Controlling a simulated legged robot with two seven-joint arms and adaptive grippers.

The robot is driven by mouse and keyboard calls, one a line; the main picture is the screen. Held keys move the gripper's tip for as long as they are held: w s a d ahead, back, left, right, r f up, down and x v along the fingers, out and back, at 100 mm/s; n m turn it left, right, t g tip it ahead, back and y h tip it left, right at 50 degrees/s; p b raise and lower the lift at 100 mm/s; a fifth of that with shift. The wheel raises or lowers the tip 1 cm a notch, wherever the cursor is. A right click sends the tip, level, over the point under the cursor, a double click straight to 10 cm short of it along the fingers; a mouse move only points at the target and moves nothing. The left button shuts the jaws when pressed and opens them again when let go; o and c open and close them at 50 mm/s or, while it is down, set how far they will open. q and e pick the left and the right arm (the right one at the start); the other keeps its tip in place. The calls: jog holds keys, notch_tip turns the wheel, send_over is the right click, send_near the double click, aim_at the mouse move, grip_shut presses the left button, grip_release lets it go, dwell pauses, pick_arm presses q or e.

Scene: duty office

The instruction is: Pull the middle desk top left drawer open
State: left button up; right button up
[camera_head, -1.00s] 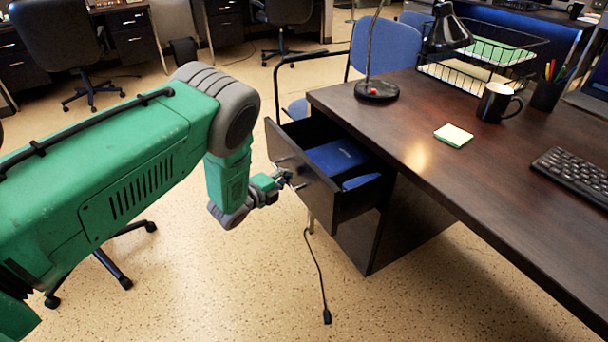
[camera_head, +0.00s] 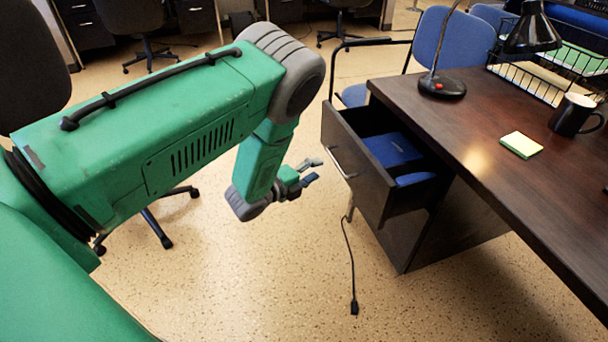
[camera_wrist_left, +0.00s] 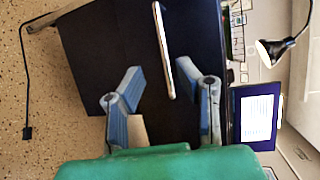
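The top left drawer (camera_head: 362,172) of the dark wooden desk (camera_head: 480,120) stands pulled out. Blue items (camera_head: 392,150) lie inside it. Its metal handle (camera_head: 341,163) is on the drawer front and also shows in the left wrist view (camera_wrist_left: 163,50). My left gripper (camera_head: 312,170) is just left of the handle, apart from it, with its fingers spread. My right gripper is not in view.
A black cable (camera_head: 351,265) hangs to the floor below the drawer.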

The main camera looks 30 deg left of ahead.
aim_at(336, 161)
pick_arm(q)
jog(key=s+b, duration=0.4)
jog(key=s, duration=0.2)
jog(key=b+x, duration=0.1)
jog(key=x, duration=0.3)
jog(key=r+b+x, duration=0.1)
jog(key=x, duration=0.4)
jog(key=b+x, duration=0.1)
jog(key=x, duration=0.3)
jog(key=shift+w+d+r, duration=0.1)
jog(key=shift+w+r, duration=0.05)
jog(key=shift+w, duration=0.25)
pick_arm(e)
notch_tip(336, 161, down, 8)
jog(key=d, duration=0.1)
pick_arm(q)
jog(key=shift+a, duration=0.25)
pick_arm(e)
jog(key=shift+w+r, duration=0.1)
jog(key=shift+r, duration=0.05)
pick_arm(q)
jog(key=shift+a, duration=0.1)
grip_shut()
